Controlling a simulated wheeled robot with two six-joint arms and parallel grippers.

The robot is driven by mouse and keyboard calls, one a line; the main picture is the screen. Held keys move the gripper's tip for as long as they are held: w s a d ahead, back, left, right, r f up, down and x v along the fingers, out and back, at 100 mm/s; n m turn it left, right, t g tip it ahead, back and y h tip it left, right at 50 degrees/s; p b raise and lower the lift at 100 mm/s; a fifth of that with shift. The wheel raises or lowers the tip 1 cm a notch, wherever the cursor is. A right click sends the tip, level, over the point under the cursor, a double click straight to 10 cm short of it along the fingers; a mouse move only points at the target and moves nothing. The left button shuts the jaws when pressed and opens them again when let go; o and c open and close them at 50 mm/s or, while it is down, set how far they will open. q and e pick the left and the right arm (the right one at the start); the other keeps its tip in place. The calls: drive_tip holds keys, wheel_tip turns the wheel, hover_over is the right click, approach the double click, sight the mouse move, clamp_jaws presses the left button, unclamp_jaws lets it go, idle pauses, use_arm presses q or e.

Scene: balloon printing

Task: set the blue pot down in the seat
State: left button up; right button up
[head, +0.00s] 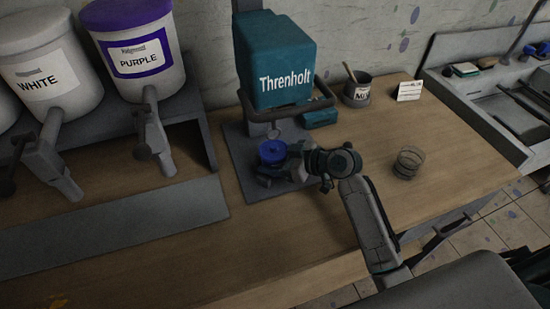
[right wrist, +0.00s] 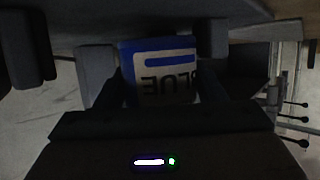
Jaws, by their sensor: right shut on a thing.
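The blue pot (head: 272,152) has a blue top and is at the front of the teal Threnholt machine (head: 277,65), over its grey base plate (head: 237,165). My right gripper (head: 285,168) reaches in from the right and is shut on the pot. In the right wrist view the pot's label (right wrist: 168,85), reading BLUE, shows upside down between my right gripper's fingers (right wrist: 165,90). The seat is hidden or too small to make out, and I cannot tell whether the pot touches it. My left gripper is not in view.
White (head: 45,75) and purple (head: 135,50) paint dispensers stand on a shelf at left. A mug with a stick (head: 357,92), a small white card (head: 410,91) and a wire coil (head: 408,163) stand to the right. A sink (head: 490,95) is far right. The front tabletop is clear.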

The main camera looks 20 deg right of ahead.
drive_tip(key=shift+f, duration=0.25)
